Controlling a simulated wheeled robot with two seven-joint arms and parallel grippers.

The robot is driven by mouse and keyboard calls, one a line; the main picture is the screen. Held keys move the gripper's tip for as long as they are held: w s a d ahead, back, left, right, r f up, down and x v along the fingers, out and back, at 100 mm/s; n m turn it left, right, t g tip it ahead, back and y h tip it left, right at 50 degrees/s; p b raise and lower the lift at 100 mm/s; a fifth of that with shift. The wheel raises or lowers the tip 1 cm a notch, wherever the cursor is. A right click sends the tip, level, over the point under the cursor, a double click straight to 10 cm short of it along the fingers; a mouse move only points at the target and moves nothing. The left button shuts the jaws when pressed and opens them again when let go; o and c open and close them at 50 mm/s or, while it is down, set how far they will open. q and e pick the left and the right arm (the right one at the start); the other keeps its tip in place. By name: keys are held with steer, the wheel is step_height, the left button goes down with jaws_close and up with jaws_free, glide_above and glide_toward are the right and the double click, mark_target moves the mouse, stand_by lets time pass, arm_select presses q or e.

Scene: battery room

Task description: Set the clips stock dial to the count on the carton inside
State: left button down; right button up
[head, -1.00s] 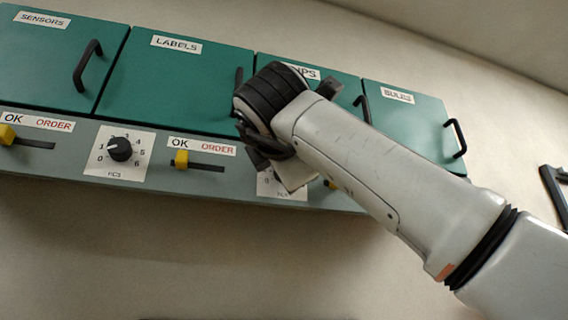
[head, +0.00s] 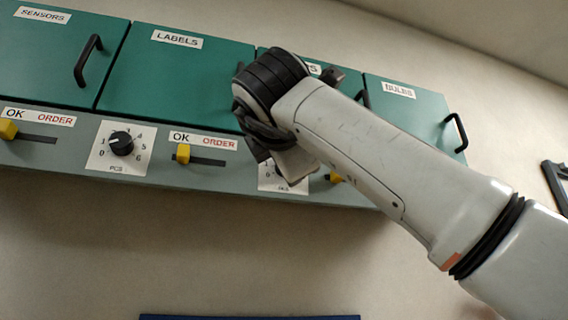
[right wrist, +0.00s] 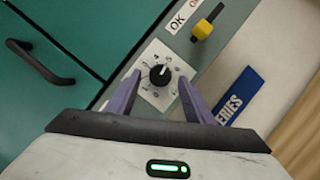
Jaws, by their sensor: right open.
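The clips door (head: 318,69) is teal, its label partly covered by my right arm. Below it, the clips dial's white plate (head: 292,186) shows only in part beside my arm. In the right wrist view, a black dial knob (right wrist: 160,75) on a white plate sits between the purple fingers of my right gripper (right wrist: 159,79). The gripper is open, a finger on each side of the knob; I cannot tell whether they touch it. The knob's pale mark points toward the top of that view. The clips door looks shut; no carton shows. My left gripper is out of view.
The labels door (head: 180,80), sensors door (head: 55,55) and bulbs door (head: 405,115) are shut. Black handles stick out. Yellow sliders (head: 183,153) and another dial (head: 121,143) line the grey strip. A blue lettered panel (right wrist: 235,100) lies beyond the strip.

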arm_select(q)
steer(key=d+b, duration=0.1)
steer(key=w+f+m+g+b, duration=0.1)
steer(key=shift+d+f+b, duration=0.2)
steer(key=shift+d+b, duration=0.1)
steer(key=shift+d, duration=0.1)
arm_select(e)
steer(key=s+f, duration=0.2)
steer(key=s, duration=0.7)
steer(key=shift+s, duration=0.15)
steer(key=shift+a, duration=0.1)
